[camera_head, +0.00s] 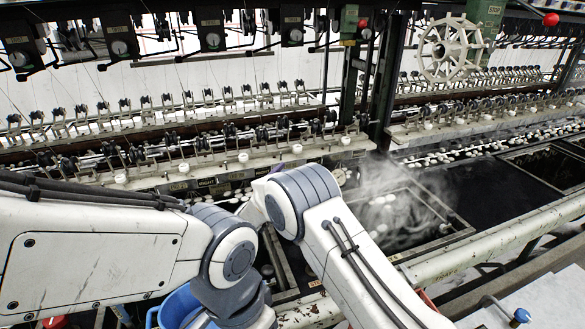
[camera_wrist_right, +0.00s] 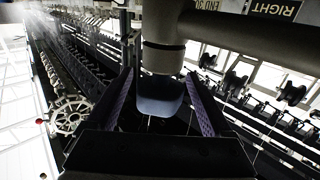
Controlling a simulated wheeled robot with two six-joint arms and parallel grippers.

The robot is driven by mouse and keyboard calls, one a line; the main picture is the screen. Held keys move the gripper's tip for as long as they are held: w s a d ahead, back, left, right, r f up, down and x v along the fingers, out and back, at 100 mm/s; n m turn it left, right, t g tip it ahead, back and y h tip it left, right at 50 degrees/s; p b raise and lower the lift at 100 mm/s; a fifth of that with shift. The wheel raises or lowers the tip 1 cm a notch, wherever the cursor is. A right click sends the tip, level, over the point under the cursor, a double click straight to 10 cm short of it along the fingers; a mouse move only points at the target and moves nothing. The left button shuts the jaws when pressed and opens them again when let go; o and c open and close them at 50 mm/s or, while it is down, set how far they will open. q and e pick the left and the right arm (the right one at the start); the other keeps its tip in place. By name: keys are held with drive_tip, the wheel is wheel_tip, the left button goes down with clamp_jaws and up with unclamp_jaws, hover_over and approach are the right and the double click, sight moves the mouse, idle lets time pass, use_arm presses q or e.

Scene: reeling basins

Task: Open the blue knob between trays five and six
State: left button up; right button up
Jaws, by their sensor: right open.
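In the right wrist view a dark blue knob (camera_wrist_right: 158,97) sits at the end of a grey valve stem (camera_wrist_right: 164,50) under a thick pipe. My right gripper (camera_wrist_right: 160,82) is open, with one purple-padded finger on each side of the knob. A gap shows beside the knob; I cannot tell whether either finger touches it. In the head view my right wrist covers the area of this knob and the gripper is mostly hidden. My left arm comes in from the left; its gripper does not show. Tray numbers are not readable.
Another blue knob (camera_head: 522,315) stands at the lower right in the head view. A steaming basin (camera_head: 455,236) lies right of my wrist. A blue bucket (camera_head: 176,306) is below my arms. A pale pipe (camera_head: 480,250) runs along the front. A spoked wheel (camera_head: 450,48) stands behind.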

drive_tip(key=shift+w+d, duration=0.25)
drive_tip(key=shift+w, duration=0.15)
drive_tip(key=shift+c, duration=0.3)
clamp_jaws()
